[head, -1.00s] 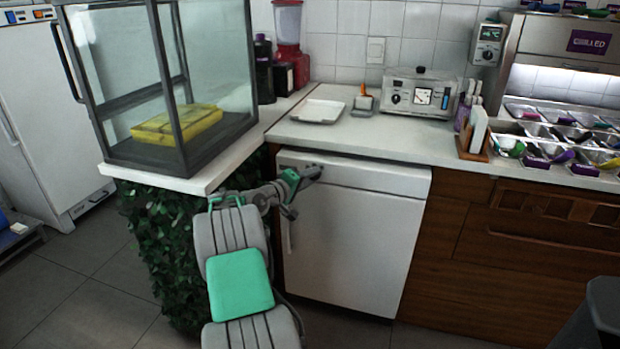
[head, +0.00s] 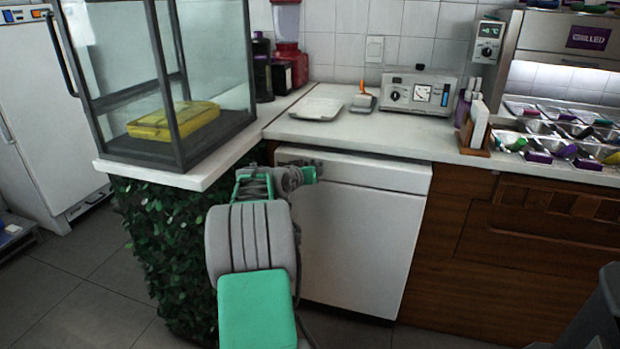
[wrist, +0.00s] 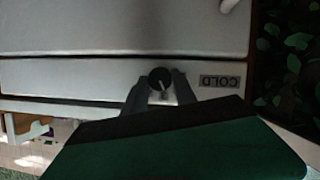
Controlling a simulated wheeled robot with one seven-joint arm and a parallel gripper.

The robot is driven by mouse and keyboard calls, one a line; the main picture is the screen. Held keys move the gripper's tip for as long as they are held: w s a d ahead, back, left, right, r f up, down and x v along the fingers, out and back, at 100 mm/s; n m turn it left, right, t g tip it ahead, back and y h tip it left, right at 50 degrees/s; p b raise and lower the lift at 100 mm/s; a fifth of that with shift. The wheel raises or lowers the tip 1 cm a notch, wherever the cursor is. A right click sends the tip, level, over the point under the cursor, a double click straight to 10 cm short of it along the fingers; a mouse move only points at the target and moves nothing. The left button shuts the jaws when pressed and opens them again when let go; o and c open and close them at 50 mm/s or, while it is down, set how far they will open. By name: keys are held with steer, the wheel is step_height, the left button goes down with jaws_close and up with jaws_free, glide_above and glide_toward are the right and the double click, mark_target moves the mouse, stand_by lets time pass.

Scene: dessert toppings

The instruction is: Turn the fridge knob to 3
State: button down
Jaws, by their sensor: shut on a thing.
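The white fridge (head: 352,235) stands under the counter, its door closed. In the wrist view its knob (wrist: 159,77) is a small dark round dial with a pale pointer line, set in the fridge's top strip next to an upside-down COLD label (wrist: 219,81). My gripper (wrist: 160,88) has its two fingers on either side of the knob and is shut on it. In the head view my gripper (head: 312,168) is at the upper left of the fridge front, and my arm hides the knob there. No numbers around the knob can be read.
A glass case (head: 215,85) with a yellow block (head: 174,121) stands on the counter to the left, above a leafy panel (head: 165,250). A white tray (head: 316,109) and a control box (head: 418,93) sit on the counter above the fridge. Wooden drawers (head: 530,245) are to the right.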

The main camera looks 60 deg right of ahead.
steer(key=shift+m+t+b, duration=0.5)
steer(key=shift+m+b, duration=0.2)
steer(key=shift+m, duration=0.1)
steer(key=c, duration=1)
jaws_free()
steer(key=shift+s, duration=0.1)
steer(key=p+v, duration=0.1)
steer(key=v, duration=0.6)
steer(key=shift+a+r, duration=0.2)
steer(key=shift+a, duration=0.1)
steer(key=shift+s, duration=0.1)
